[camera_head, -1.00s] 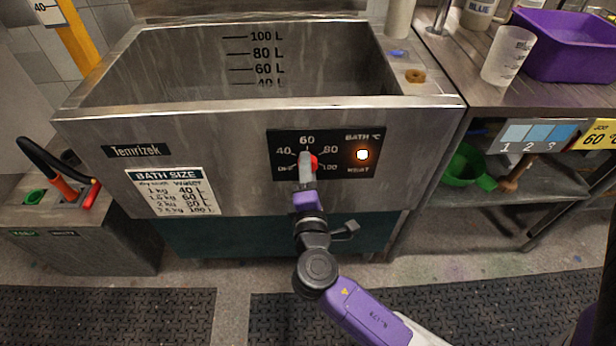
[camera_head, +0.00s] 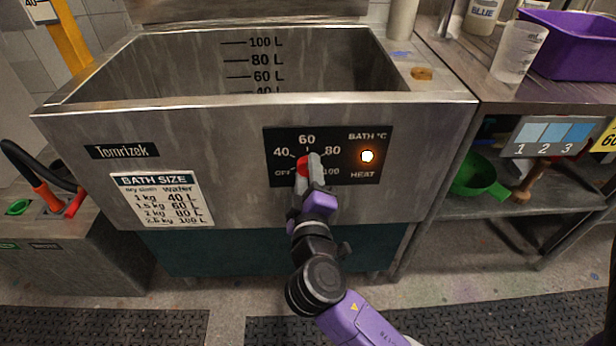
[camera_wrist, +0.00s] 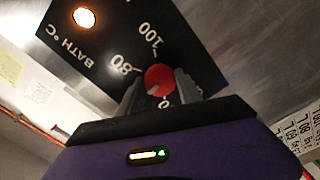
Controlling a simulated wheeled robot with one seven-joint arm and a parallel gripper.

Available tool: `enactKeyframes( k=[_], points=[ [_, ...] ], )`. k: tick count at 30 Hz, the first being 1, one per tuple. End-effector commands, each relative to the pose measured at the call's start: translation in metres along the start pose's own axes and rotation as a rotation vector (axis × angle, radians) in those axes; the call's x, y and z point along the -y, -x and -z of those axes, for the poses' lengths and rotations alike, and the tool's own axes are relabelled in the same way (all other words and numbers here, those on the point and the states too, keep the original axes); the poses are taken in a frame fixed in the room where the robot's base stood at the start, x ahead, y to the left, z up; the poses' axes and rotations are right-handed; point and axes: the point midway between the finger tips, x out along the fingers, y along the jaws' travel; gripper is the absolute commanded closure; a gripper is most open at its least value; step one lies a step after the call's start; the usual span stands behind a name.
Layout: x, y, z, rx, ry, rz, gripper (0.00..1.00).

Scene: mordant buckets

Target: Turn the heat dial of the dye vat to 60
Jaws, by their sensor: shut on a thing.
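The dye vat (camera_head: 225,125) is a steel tub with a black heat panel (camera_head: 355,138) on its front, marked OFF, 40, 60, 80 and 100. The red heat dial (camera_head: 303,168) sits below the 60 mark, partly covered by my gripper (camera_head: 309,168). In the wrist view the round red dial (camera_wrist: 159,80) is between my two grey fingers (camera_wrist: 158,90), which are shut on it. A pale pointer mark on it faces lower left, seemingly between the 80 and a partly hidden number ending in 0. The exact setting is unclear.
An orange heat lamp (camera_head: 367,156) glows on the panel. A bath size chart (camera_head: 162,199) is on the vat front at left. A steel shelf bench (camera_head: 500,100) with a green scoop (camera_head: 477,178) stands at right, and a low grey unit (camera_head: 75,255) at left.

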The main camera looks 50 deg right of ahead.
Motion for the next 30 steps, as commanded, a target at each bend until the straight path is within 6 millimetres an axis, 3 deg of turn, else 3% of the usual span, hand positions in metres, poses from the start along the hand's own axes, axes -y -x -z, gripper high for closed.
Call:
enactKeyframes(
  k=[16, 17, 20, 30],
  points=[
    [0.0018, 0.0005, -0.0011, 0.002, -0.025, 0.004, 0.99],
    [0.0018, 0.0005, -0.0011, 0.002, -0.025, 0.004, 0.57],
    [0.0015, 0.0004, -0.0009, 0.002, -0.025, 0.003, 0.37],
    [0.0007, 0.0016, -0.0003, 0.000, -0.025, 0.001, 0.37]
  ],
)
